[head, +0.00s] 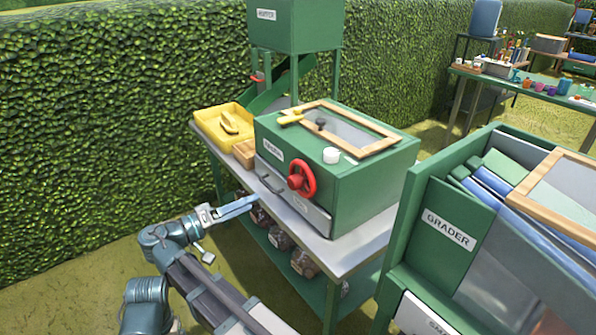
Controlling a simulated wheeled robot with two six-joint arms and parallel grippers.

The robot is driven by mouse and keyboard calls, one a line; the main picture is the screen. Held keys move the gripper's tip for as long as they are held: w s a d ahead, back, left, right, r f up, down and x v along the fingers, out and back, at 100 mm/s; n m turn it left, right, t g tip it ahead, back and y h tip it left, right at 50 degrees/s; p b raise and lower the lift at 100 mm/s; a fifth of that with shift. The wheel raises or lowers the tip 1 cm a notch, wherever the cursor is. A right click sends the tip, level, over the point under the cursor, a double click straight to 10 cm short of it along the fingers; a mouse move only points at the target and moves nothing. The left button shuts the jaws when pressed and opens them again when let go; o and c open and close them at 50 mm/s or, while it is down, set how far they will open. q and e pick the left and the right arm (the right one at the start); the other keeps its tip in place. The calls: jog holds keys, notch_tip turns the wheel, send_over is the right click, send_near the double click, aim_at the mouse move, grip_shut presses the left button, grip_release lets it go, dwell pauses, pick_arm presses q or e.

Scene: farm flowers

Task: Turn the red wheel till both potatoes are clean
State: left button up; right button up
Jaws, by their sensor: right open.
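The red wheel (302,180) is on the front face of the green washer box (375,175), which stands on a grey-topped bench. My right gripper (238,207) is open and empty, to the left of the wheel and a little below it in the picture, apart from it. My left gripper is not in view. A wood-framed opening or window (350,130) is on top of the box. A small dark thing (320,123) shows inside that frame; I cannot tell whether it is a potato. I cannot make out either potato for sure.
A yellow tray (203,120) with yellow pieces sits left of the box. A white knob (331,156) is on the box top. The green grader (448,228) stands close on the right. A green hopper (293,25) is behind. Dark sacks or jars (304,263) sit under the bench.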

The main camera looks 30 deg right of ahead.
aim_at(291, 185)
jog(key=d+n, duration=0.4)
jog(key=n, duration=0.4)
jog(key=w+d+n, duration=0.1)
jog(key=d+n, duration=0.4)
jog(key=n, duration=0.3)
jog(key=d+n, duration=0.5)
jog(key=n, duration=0.4)
jog(key=shift+w+f, duration=0.1)
jog(key=shift+w, duration=0.2)
jog(key=shift+c, duration=0.4)
grip_shut()
